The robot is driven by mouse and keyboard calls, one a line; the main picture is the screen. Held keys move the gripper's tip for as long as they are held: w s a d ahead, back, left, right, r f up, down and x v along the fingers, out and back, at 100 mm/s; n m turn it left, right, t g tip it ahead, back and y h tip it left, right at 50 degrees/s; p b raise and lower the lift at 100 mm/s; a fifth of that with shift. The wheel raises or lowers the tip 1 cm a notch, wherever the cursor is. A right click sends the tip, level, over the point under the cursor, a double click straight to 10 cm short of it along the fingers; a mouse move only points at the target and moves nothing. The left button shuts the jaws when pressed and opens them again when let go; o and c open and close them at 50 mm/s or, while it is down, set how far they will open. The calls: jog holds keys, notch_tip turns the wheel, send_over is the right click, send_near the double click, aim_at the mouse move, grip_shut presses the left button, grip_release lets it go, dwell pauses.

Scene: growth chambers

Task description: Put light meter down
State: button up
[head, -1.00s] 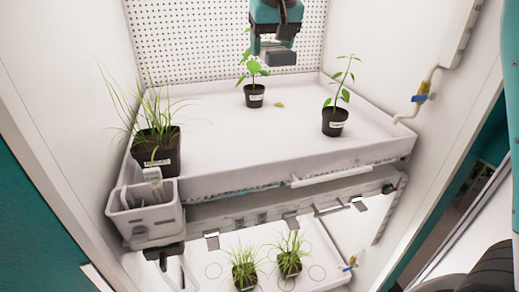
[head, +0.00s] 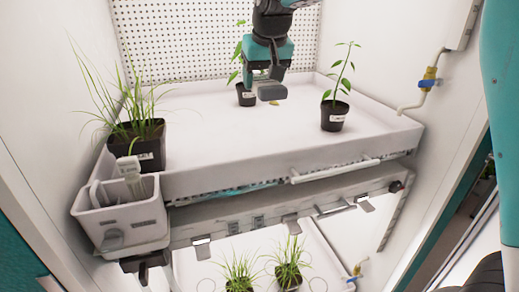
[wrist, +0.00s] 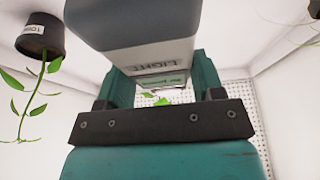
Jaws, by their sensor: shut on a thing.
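The light meter (wrist: 145,35) is a grey and white block with "LIGHT" printed on its pale end, close up in the wrist view. My gripper (wrist: 155,80) is shut on it, with a teal jaw on either side. In the head view my gripper (head: 266,72) hangs over the back middle of the white tray (head: 215,120), with the grey light meter (head: 272,92) below it. The light meter looks held above the tray floor; the exact gap is hard to tell.
A potted plant (head: 246,98) stands just behind and left of my gripper, partly hidden. Another pot (head: 333,117) stands to the right. A grassy pot (head: 137,148) fills the left corner, by a white caddy (head: 125,215). The tray's front middle is clear.

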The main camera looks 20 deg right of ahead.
jog(key=p, duration=0.3)
send_over(260, 151)
jog(key=f, duration=0.8)
jog(key=s+f, duration=0.1)
jog(key=f, duration=0.3)
jog(key=shift+a+f, duration=0.1)
jog(key=shift+a, duration=0.05)
jog(key=f, duration=0.2)
jog(key=f+p, duration=0.1)
jog(key=shift+s+d+f, duration=0.15)
jog(key=shift+d+f, duration=0.15)
jog(key=shift+f, duration=0.1)
jog(key=shift+a+f, duration=0.15)
jog(key=shift+f, duration=0.3)
jog(key=o, duration=1.1)
jog(key=shift+a, duration=0.15)
jog(key=shift+o, duration=0.2)
jog(key=shift+d, duration=0.2)
